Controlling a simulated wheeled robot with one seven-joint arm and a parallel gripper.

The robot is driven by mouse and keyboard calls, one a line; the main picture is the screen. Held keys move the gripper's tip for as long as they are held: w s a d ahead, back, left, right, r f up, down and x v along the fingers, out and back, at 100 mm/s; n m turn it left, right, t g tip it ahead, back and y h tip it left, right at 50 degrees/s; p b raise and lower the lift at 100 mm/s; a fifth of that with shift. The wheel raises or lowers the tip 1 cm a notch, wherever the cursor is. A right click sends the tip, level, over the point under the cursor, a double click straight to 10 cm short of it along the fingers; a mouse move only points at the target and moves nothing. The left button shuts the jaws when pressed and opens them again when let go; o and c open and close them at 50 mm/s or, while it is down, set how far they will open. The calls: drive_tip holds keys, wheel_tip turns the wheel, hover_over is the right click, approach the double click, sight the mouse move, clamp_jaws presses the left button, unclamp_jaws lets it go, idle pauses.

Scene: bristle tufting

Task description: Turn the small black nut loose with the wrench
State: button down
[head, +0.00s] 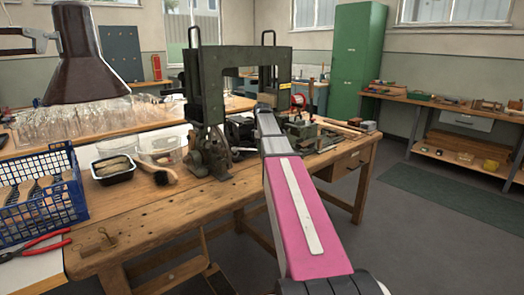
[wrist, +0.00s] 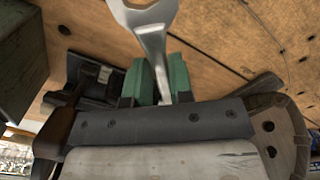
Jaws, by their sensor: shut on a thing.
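In the wrist view my gripper (wrist: 161,78) is shut, its two green pads on either side of the shank of a grey metal wrench (wrist: 152,32). The wrench's open-ended jaw points to the top of the picture and is partly cut off by the frame edge. I cannot make out the small black nut in either view. In the head view my pink arm reaches over the workbench to the green tufting machine (head: 195,85). My gripper and the wrench cannot be made out there.
Tools and a vice-like part crowd the right of the machine. The bench's front middle is mostly clear.

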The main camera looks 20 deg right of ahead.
drive_tip(key=shift+r, duration=1.8)
